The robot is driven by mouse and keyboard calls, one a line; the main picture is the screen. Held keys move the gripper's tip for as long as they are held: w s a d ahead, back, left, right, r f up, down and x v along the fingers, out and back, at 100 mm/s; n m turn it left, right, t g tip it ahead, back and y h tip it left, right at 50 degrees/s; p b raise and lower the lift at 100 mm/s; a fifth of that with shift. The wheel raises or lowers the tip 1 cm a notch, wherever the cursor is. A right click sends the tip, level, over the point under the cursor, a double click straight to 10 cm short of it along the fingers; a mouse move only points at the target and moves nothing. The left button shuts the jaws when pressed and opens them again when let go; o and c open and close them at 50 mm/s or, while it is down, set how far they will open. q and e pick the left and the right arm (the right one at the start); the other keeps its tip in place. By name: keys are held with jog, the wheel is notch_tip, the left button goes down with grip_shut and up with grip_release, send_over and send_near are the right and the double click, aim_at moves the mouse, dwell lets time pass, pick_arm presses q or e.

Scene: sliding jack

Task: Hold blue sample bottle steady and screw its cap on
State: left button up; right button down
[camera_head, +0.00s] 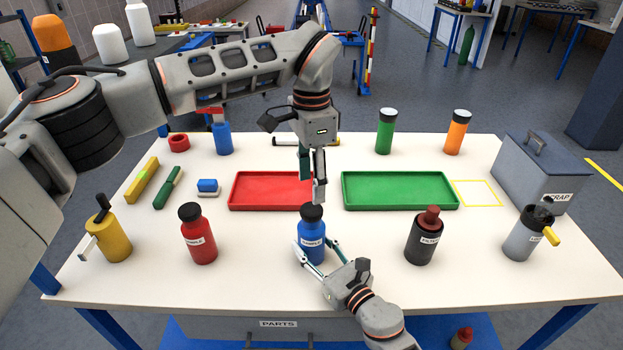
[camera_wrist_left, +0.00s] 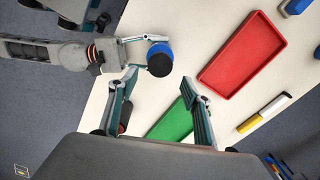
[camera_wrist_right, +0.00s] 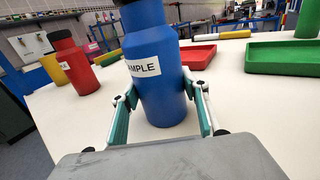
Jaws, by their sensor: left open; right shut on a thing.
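The blue sample bottle (camera_head: 312,242) stands upright at the front middle of the white table, with a white label and a black cap (camera_head: 311,212) on top. My right gripper (camera_head: 317,252) is shut around the bottle's body from the front; its fingers flank the bottle (camera_wrist_right: 158,80) in the right wrist view. My left gripper (camera_head: 319,190) hangs above and slightly behind the cap, pointing down, open and empty. In the left wrist view the cap (camera_wrist_left: 160,60) lies beyond the open fingers (camera_wrist_left: 160,85). Whether the cap is screwed down I cannot tell.
A red tray (camera_head: 268,190) and a green tray (camera_head: 400,190) lie behind the bottle. A red sample bottle (camera_head: 198,236) stands to the left, a black filter bottle (camera_head: 421,240) to the right. A grey scrap bin (camera_head: 543,175) is at the right edge.

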aim_at(311, 209)
dwell(0.4)
pick_arm(q)
jog(key=shift+f, duration=4)
